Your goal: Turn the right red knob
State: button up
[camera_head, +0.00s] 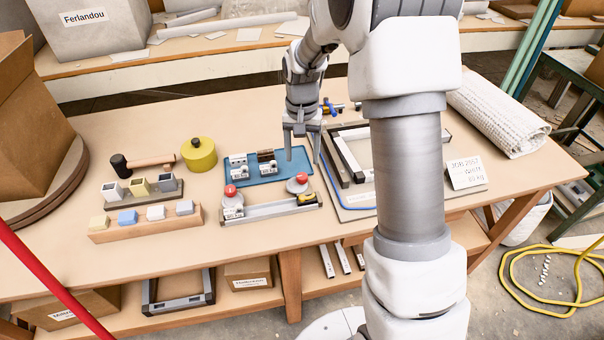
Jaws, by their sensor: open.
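Two red knobs sit on round grey bases on a pale rail fixture (268,209) on the table. The right red knob (302,178) is at the fixture's right end, and the left red knob (230,190) is at its left end. My gripper (302,156) points down, open and empty, above and just behind the right knob, over the right side of the blue tray (262,176). It appears apart from the knob, though the exact gap is hard to judge. My arm hides part of the table to the right.
Small blocks (238,165) stand on the blue tray. A mallet (140,165), a yellow round container (199,154) and racks of blocks (147,221) are at left. A framed board (352,200), a sign (466,172) and a rolled mat (497,112) are at right. The table's front strip is clear.

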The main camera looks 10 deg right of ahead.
aim_at(302, 176)
notch_tip(302, 176, down, 7)
jog(key=shift+r+b, duration=0.1)
jog(key=shift+b, duration=0.35)
grip_shut()
